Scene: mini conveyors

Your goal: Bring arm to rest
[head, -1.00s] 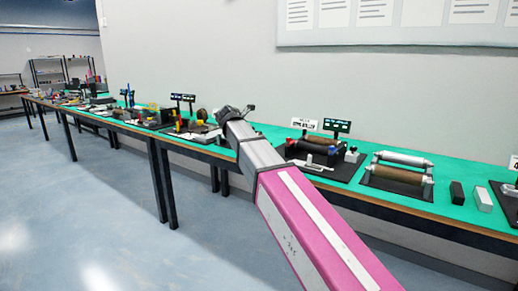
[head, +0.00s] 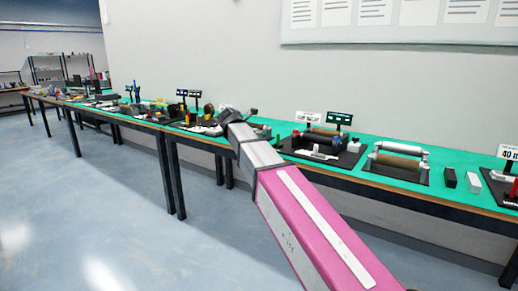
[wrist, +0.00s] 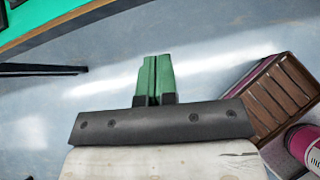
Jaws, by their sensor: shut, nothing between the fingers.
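My arm, magenta with grey end links, reaches out from the lower right in the head view, in front of the long bench (head: 385,183). In the wrist view my gripper (wrist: 156,60) shows two green fingers side by side, touching, with nothing between them. It points over the bare blue floor (wrist: 210,60). In the head view the fingers are hidden or too small to make out.
Mini conveyors (head: 398,164) and small blocks stand on the green bench top. The bench edge and a dark leg (wrist: 40,69) show at upper left in the wrist view. Shelves (head: 47,69) stand far back. The floor before the bench is clear.

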